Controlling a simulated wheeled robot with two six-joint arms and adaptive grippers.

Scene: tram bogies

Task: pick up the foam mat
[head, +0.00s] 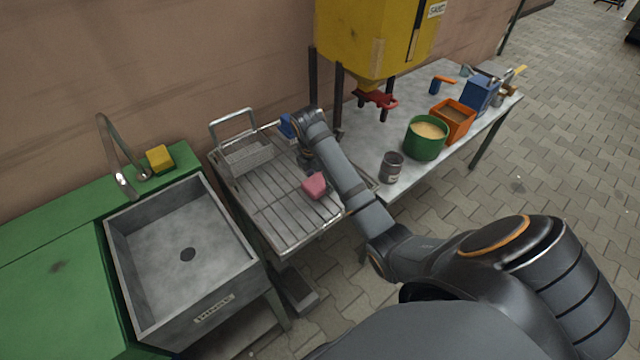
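I cannot make out a flat foam mat for certain. A small pink block (315,186), perhaps foam, lies on the slatted draining rack (265,207). A blue item (287,126), partly hidden by my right wrist, is at the rack's back edge. My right gripper (304,160) points down over the back right part of the rack, behind and a little left of the pink block, apart from it. Its fingers are small and mostly hidden under the wrist, so their opening does not show. My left gripper is out of view.
A wire basket (246,156) stands at the rack's back left. A grey sink (185,250) and yellow sponge (160,158) are left. A yellow hopper (370,40) hangs over the right table, with a grey can (392,167), green pot (425,140) and orange box (453,119).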

